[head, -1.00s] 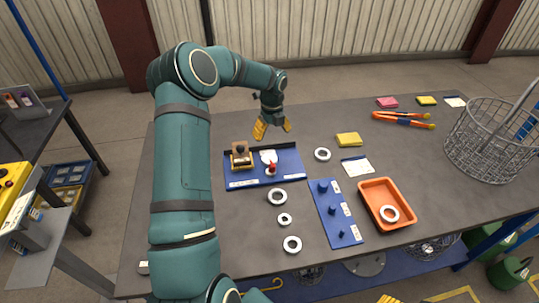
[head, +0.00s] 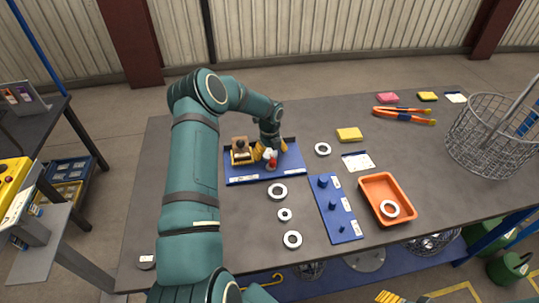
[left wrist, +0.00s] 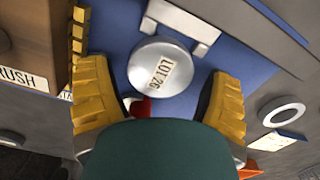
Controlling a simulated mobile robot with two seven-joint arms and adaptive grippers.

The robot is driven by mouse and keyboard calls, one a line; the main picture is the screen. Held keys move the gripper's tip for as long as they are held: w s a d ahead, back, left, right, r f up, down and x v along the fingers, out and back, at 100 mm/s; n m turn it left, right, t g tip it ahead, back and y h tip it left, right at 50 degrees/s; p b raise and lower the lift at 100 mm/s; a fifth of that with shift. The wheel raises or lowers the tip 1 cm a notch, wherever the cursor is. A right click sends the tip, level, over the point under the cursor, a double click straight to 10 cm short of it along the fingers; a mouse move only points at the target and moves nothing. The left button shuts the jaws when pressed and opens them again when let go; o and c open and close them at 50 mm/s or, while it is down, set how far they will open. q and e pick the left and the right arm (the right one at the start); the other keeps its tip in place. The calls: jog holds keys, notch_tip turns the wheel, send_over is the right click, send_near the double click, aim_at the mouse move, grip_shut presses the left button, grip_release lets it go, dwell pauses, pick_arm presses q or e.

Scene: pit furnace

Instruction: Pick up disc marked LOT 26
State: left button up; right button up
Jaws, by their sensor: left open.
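The disc marked LOT 26 (left wrist: 150,82) is a round, silvery piece with a pale label, over a blue board (left wrist: 240,50) in the left wrist view. My left gripper (left wrist: 160,85) is open, with one yellow finger on each side of the disc and a visible gap at both. In the head view the left gripper (head: 270,150) is low over the blue board (head: 240,180) and hides most of the disc. A red part shows just below the disc. Yellow fingertips of my right gripper (head: 388,297) just enter at the bottom edge.
A wooden brush block (head: 241,150) stands close left of the left gripper. White rings (head: 277,192) lie in front of the board. A blue peg board (head: 335,210), an orange tray (head: 372,188) holding a ring, and a wire basket (head: 485,145) are further right.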

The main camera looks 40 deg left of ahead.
pick_arm(q)
jog(key=shift+f, duration=0.1)
jog(key=c, duration=1.1)
jog(key=shift+c, duration=0.2)
